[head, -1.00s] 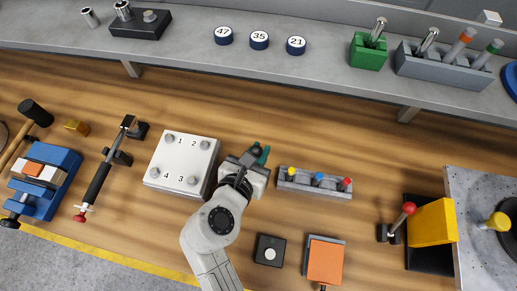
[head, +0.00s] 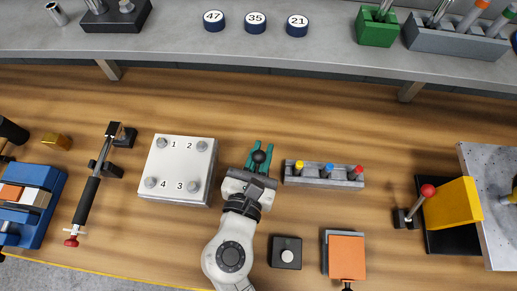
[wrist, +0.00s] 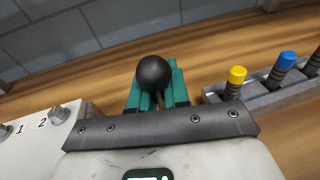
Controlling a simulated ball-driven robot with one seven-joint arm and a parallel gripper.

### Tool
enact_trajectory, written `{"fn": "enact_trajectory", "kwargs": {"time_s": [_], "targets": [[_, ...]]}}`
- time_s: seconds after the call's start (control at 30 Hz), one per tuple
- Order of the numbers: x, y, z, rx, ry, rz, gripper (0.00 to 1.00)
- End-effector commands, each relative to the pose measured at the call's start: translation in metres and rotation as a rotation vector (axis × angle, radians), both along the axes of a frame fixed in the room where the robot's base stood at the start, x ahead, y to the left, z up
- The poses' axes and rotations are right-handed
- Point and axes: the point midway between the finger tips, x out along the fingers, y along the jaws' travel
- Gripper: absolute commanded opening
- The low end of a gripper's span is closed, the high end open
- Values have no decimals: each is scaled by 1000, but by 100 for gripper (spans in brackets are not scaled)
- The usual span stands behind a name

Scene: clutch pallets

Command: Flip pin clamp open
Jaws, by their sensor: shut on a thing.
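My gripper (head: 261,148) has two teal fingers and is shut on a black ball knob (head: 259,156). In the wrist view the knob (wrist: 153,73) sits round and large between the teal fingers. Whatever the knob is fixed to is hidden by the fingers and the gripper body. Just right of my gripper is a grey block (head: 342,182) with yellow, blue and red-topped pins. I cannot tell whether the knob belongs to this block. The block also shows at the right of the wrist view (wrist: 262,100).
A white plate (head: 178,172) with numbered bolts stands close left of my gripper. A black box with a button (head: 285,252) and an orange pad (head: 346,256) lie at the near right. A red-knobbed lever (head: 417,203) stands farther right. The wood beyond my gripper is clear up to the grey shelf (head: 320,65).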

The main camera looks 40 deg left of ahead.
Motion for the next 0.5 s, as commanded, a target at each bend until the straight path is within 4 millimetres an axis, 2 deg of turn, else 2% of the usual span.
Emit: {"fn": "enact_trajectory", "kwargs": {"time_s": [0.03, 0.07, 0.23, 0.5], "targets": [[2, 0, 12, 15, -16, -6, 0], [1, 0, 12, 14, -16, -5, 19], [1, 0, 11, 13, -16, -5, 35], [-1, -1, 7, 8, -10, -3, 37]]}}
